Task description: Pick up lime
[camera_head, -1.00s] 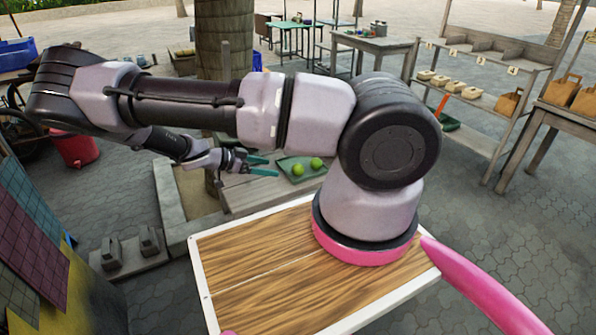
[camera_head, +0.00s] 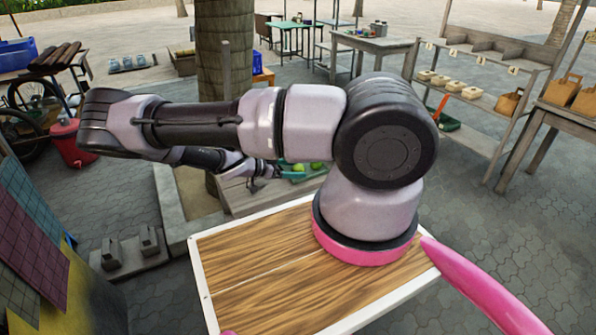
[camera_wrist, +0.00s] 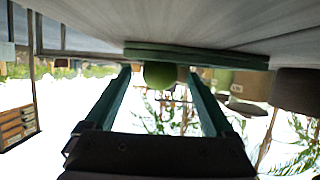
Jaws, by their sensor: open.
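Two green limes lie on a green tray (camera_head: 285,175) on the low table behind my arm. The left lime (camera_head: 298,168) and the right lime (camera_head: 317,165) show just below my forearm in the head view. The wrist view is upside down; one round dark green lime (camera_wrist: 160,76) shows between the fingertips of my gripper (camera_wrist: 158,73), below the tray's edge (camera_wrist: 230,60). My gripper is open, with a teal finger on each side of that lime's outline. I cannot tell whether it touches. In the head view my forearm partly hides the gripper and tray.
The low grey table (camera_head: 240,197) carries the tray. A tree trunk (camera_head: 224,60) stands behind it. A red bucket (camera_head: 72,142) is at the left. Shelves with small boxes (camera_head: 470,92) stand at the right. Paving between them is clear.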

